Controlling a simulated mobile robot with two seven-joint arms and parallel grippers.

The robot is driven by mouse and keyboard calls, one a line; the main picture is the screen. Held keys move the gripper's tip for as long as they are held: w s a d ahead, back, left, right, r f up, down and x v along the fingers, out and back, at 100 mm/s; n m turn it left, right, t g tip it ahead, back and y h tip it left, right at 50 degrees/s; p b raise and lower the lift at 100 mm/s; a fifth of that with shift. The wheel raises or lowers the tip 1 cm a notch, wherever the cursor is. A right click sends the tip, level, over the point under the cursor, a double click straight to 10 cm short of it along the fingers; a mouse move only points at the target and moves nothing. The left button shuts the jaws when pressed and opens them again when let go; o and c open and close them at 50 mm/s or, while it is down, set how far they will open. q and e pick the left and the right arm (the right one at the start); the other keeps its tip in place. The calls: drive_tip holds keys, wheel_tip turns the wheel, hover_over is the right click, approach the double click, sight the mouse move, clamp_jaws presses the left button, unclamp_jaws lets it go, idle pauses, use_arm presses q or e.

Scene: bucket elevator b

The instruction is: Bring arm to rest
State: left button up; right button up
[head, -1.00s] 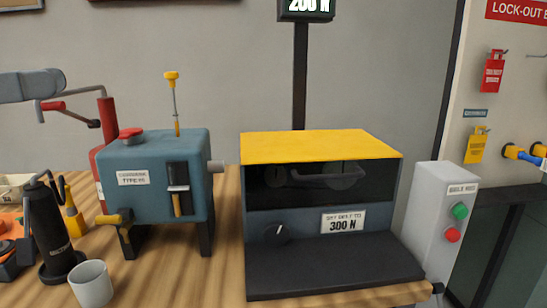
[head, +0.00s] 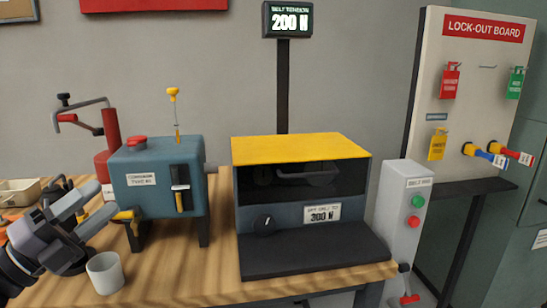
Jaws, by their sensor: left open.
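My left gripper (head: 97,205) comes in at the lower left, open. Its fingers point up and right, toward the yellow handle (head: 124,214) on the left side of the blue-grey box (head: 160,160). I cannot tell whether they touch it; nothing shows held between them. The forearm hides part of the tabletop at the lower left. My right gripper is not in view.
A white cup (head: 105,273) stands just right of and below my left gripper. A yellow-topped machine (head: 300,149) fills the middle of the wooden table (head: 185,275). A grey button box (head: 403,220) and a lock-out board (head: 460,90) are at right.

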use_arm(q)
drive_tip(key=s+d+f+n+g+y+p, duration=0.15)
drive_tip(key=f+n+y, duration=0.35)
drive_tip(key=f+n, duration=0.55)
drive_tip(key=s+d+f+n+t+y+p, duration=0.1)
drive_tip(key=s+f+n+y, duration=0.2)
drive_tip(key=f+n+y, duration=0.7)
drive_tip(key=s+d+f+n+g+h+p, duration=0.1)
drive_tip(key=s+d+f+n+g+h, duration=0.1)
drive_tip(key=s+f, duration=0.5)
drive_tip(key=s+d+f+n+g+h+p, duration=0.1)
drive_tip(key=s+d+f+n+g, duration=0.2)
drive_tip(key=f, duration=0.7)
drive_tip(key=s+d+g, duration=0.2)
drive_tip(key=s+d, duration=0.1)
drive_tip(key=s, duration=0.1)
drive_tip(key=shift+d+h, duration=0.35)
drive_tip(key=shift+h, duration=0.05)
drive_tip(key=shift+w, duration=0.15)
